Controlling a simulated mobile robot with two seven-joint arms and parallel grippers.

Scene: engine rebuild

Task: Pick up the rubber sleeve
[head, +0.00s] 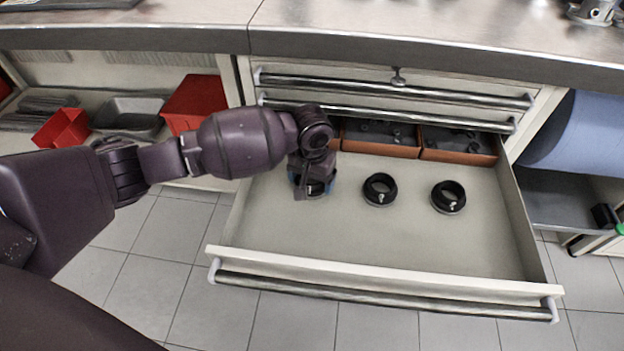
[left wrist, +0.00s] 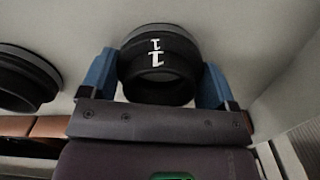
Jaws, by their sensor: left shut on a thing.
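My left gripper (head: 315,186) is inside the open drawer (head: 370,243), near its left side, pointing down. In the left wrist view its two blue fingers stand on either side of a black rubber sleeve (left wrist: 158,68) with a white mark, and they are shut on it. In the head view this sleeve is mostly hidden by the gripper; I cannot tell whether it touches the drawer floor. Two more black sleeves lie in the drawer to the right, a nearer one (head: 380,189) and a farther one (head: 448,197). My right gripper is not in view.
Orange-edged bins (head: 458,145) with dark parts sit at the back of the drawer. A steel worktop (head: 420,25) overhangs the cabinet. Red bins (head: 195,103) stand on a shelf at left; a blue roll (head: 590,130) is at right. The drawer's front floor is clear.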

